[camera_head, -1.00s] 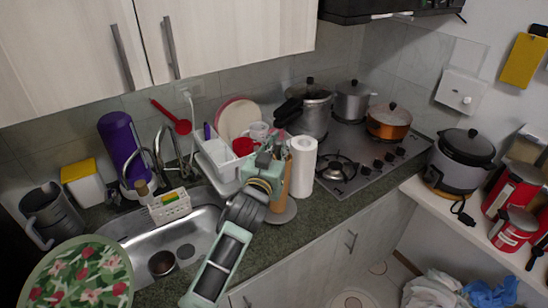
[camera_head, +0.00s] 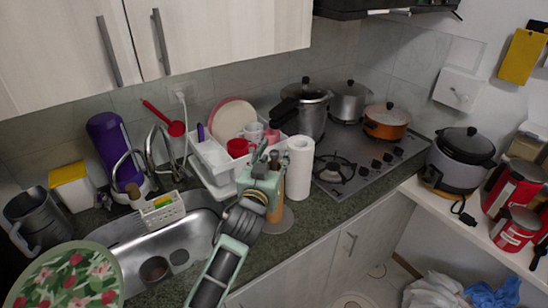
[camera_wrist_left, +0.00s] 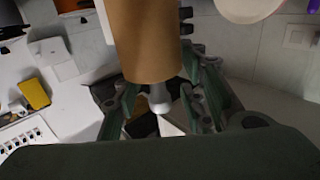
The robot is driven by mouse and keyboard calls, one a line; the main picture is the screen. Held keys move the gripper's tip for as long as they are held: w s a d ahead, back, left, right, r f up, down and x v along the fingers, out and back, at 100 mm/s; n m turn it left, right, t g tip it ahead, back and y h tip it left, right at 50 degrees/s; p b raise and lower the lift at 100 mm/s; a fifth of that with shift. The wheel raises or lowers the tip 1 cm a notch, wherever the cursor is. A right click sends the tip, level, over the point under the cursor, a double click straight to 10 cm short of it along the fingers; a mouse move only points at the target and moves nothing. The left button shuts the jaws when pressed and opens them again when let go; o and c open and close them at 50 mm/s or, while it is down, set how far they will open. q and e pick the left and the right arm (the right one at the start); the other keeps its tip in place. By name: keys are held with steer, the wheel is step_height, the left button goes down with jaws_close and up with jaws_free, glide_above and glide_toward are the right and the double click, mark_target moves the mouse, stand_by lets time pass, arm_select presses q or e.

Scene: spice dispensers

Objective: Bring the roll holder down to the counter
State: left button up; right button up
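The roll holder (camera_head: 274,203) has a brown cylinder and a round grey base disc. It is upright in the head view, near the counter's front edge, partly hidden by my left gripper (camera_head: 263,165). In the left wrist view, the brown cylinder (camera_wrist_left: 147,45) and the pale post tip (camera_wrist_left: 160,98) lie between the fingers of my left gripper (camera_wrist_left: 160,106), which look closed on the post. Whether the base touches the counter (camera_head: 320,202) cannot be told. My right gripper is not in view.
A white paper roll (camera_head: 300,166) stands just right of the holder. A dish rack (camera_head: 208,160) is behind left and the sink (camera_head: 150,243) is left. The stove (camera_head: 360,165) with pots is to the right. A strip of counter right of the holder is clear.

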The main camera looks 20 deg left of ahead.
arm_select(q)
steer(key=shift+r, duration=0.1)
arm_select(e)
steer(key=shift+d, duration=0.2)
arm_select(q)
steer(key=shift+r, duration=0.15)
steer(key=shift+s+d, duration=0.1)
steer(key=shift+s, duration=0.15)
steer(key=s+b, duration=0.2)
steer(key=s, duration=0.9)
steer(key=shift+s+d+b, duration=0.15)
steer(key=shift+s+b, duration=0.15)
steer(key=shift+b, duration=0.1)
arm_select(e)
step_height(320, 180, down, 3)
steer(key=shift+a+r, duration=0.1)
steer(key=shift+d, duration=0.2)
